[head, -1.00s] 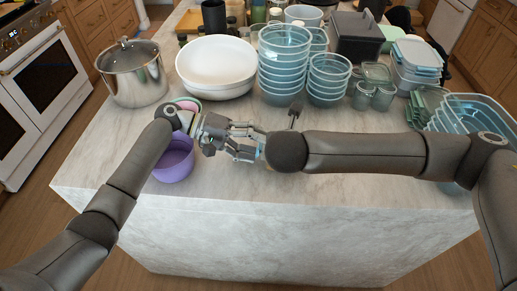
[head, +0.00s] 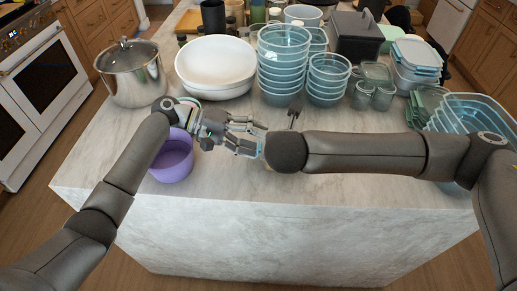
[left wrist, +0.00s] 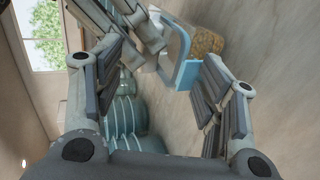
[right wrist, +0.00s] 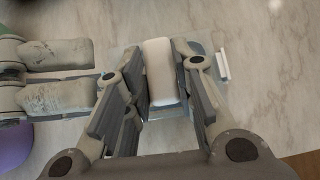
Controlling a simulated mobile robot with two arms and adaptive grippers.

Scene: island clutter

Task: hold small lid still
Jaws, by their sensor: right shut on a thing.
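My left gripper (head: 243,136) is over the near left part of the counter, pointing right. In the left wrist view its fingers (left wrist: 165,95) are spread wide. Between them, beyond the tips, shows a thin blue-grey lid rim (left wrist: 181,38) with a light blue tab (left wrist: 187,75); the tab is close to one finger, and contact is unclear. A tan grainy piece (left wrist: 207,42) is behind it. My right gripper (right wrist: 163,75) is shut on the small lid, which shows as a pale piece (right wrist: 160,72) between its fingers. In the head view my right arm mostly hides the lid.
A purple bowl (head: 173,163) stands beside my left wrist. The counter's front strip (head: 330,190) is clear.

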